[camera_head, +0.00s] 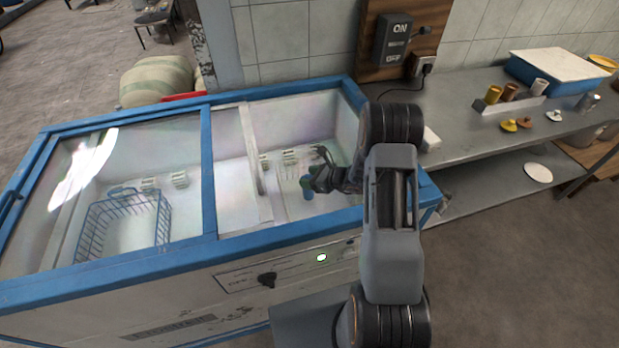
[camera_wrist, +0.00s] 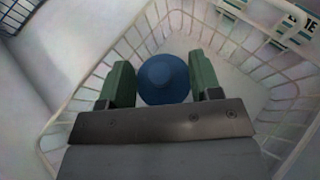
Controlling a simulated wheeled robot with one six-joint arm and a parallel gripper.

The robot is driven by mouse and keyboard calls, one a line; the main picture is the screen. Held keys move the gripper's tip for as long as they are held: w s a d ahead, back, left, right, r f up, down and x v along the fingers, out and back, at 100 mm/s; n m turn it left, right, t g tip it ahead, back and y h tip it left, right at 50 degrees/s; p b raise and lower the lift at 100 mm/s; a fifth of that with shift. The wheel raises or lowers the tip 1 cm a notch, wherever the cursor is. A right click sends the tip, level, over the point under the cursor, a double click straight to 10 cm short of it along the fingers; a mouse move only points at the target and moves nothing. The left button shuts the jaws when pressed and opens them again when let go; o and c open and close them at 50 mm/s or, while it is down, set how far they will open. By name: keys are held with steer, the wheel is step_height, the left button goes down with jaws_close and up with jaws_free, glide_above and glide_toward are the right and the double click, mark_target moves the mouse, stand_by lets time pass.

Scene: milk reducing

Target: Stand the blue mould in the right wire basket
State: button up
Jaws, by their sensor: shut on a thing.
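The blue mould (camera_head: 308,188) is held in my gripper (camera_head: 318,178), inside the open right side of the chest freezer. In the wrist view my gripper's green-padded fingers (camera_wrist: 162,85) stand on either side of the round blue mould (camera_wrist: 164,78), seen from above. A white wire basket (camera_wrist: 135,38) surrounds the mould and fingers in that view. I cannot tell whether the mould's base touches the basket floor. The white basket is hard to make out in the head view.
The chest freezer (camera_head: 120,265) has a blue frame and a glass lid over its left side. A blue wire basket (camera_head: 165,218) stands there. A steel counter (camera_head: 465,135) to the right carries several small moulds (camera_head: 510,92) in a rack and a blue-sided box (camera_head: 553,75).

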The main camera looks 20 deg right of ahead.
steer(key=shift+f, duration=0.25)
steer(key=o, duration=1.2)
steer(key=shift+r+p, duration=0.45)
steer(key=shift+r, duration=0.1)
steer(key=shift+v, duration=3.8)
